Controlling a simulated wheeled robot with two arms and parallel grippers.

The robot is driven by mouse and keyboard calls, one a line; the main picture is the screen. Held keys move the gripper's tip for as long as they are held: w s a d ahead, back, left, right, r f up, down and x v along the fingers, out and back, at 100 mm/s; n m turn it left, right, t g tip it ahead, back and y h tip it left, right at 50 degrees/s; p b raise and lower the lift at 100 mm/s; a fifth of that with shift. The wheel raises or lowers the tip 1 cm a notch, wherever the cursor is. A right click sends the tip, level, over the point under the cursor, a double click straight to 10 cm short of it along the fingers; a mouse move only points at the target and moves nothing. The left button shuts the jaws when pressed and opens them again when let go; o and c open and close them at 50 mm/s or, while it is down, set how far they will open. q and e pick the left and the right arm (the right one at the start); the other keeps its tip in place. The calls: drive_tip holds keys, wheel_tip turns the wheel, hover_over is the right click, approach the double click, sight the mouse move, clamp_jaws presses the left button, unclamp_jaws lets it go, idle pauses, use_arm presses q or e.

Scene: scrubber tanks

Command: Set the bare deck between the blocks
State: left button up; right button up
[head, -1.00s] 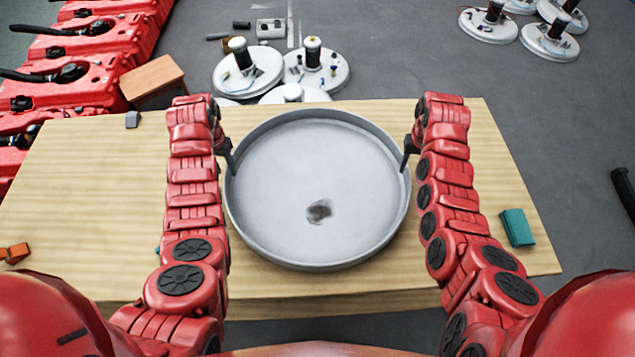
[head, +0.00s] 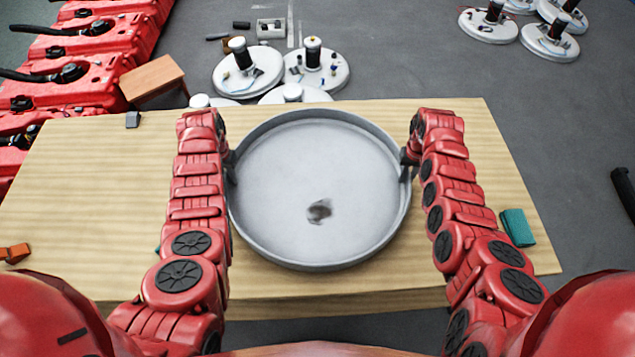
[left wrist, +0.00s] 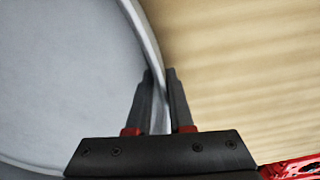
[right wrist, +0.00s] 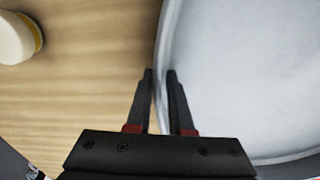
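The bare deck, a round grey pan with a raised rim (head: 318,262), lies on the wooden table with a dark smudge on its floor. My left gripper (head: 232,165) is at its left rim and my right gripper (head: 407,165) at its right rim. In the left wrist view the fingers (left wrist: 161,78) straddle the rim wall (left wrist: 140,22). In the right wrist view the fingers (right wrist: 160,78) straddle it too, with a narrow gap between them.
The wooden table (head: 90,190) has free room left of my left arm.

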use_arm(q)
clamp_jaws()
use_arm(e)
clamp_jaws()
idle(0.4)
use_arm(q)
drive_tip(key=shift+r, duration=0.15)
use_arm(e)
drive_tip(key=shift+r, duration=0.15)
